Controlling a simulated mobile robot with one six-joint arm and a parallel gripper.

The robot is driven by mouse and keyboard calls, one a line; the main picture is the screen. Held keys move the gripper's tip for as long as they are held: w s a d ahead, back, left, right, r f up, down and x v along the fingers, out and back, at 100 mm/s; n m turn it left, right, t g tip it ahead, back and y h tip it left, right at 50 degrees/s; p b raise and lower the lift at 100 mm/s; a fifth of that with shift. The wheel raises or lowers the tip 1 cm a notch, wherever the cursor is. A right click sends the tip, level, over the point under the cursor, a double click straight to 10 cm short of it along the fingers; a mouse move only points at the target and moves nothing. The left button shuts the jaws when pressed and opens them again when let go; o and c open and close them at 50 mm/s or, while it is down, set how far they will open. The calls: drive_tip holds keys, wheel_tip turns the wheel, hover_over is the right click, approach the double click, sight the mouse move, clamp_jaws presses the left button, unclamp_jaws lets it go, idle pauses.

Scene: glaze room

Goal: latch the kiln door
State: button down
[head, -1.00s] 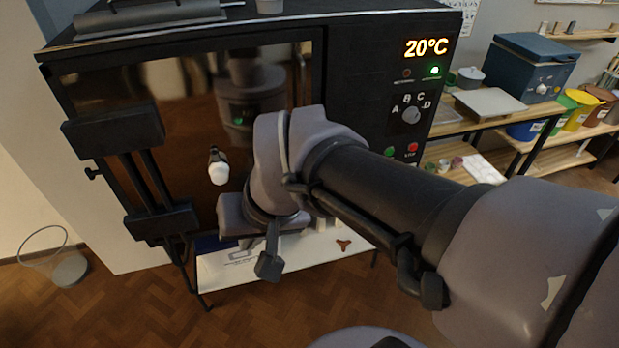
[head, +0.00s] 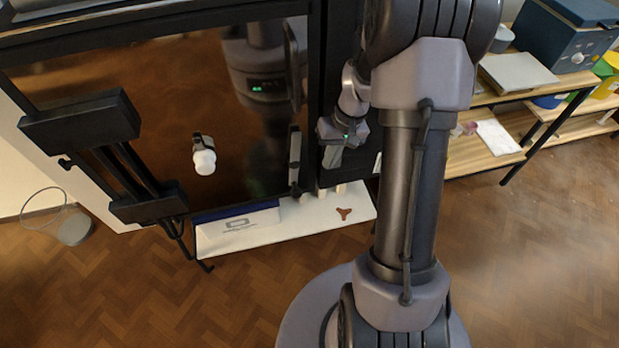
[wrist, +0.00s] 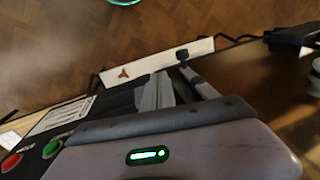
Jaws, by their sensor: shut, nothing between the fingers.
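The kiln door (head: 160,90) is a dark, reflective panel on the left in the head view and looks closed against the kiln front. A dark lever (head: 295,160), seemingly the door latch, hangs down near the door's right edge. The lever also shows in the wrist view (wrist: 194,74), its blocky end towards the floor. My gripper (head: 332,158) is just right of the lever in the head view. In the wrist view my gripper's fingers (wrist: 157,92) are shut and empty beside the lever. I cannot tell whether they touch it.
Black hinge blocks (head: 80,120) stand out at the door's left side. A white knob (head: 204,161) shows at the door's middle. A low white shelf (head: 290,222) lies below the kiln. A wooden bench (head: 475,150) stands at right; the floor in front is open.

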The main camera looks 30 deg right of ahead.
sight(297, 168)
drive_tip(key=w+a+f+b, duration=0.2)
drive_tip(key=a+f+b, duration=0.2)
drive_tip(key=f, duration=0.7)
drive_tip(key=shift+a, duration=0.7)
drive_tip(key=shift+w, duration=0.1)
drive_tip(key=shift+f, duration=0.1)
